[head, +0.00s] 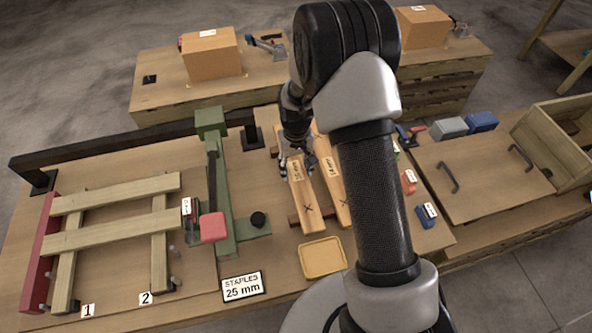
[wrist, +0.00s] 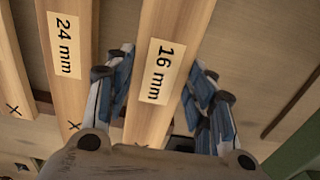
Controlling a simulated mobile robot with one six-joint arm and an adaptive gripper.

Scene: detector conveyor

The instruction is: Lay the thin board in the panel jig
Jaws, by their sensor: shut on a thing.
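The thin board, labelled 16 mm (head: 308,212), lies at the middle of the bench, its X-marked end toward me. My gripper (head: 298,165) is over its far part. In the wrist view my gripper (wrist: 162,65) has one finger on each side of the 16 mm board (wrist: 148,115) and is shut on it. A board labelled 24 mm (wrist: 68,85) lies beside it, and a third board shows at the left edge. The panel jig, with a red end fence (head: 37,260), is at the left. Two slats (head: 120,232) lie across two rails there, near tags 1 and 2.
A green stapling frame (head: 222,195) with a red pad (head: 213,227) stands between the jig and the boards. A yellow tray (head: 322,258) and a STAPLES 25 mm sign (head: 243,287) are in front. A dark rail (head: 130,135) runs behind the jig.

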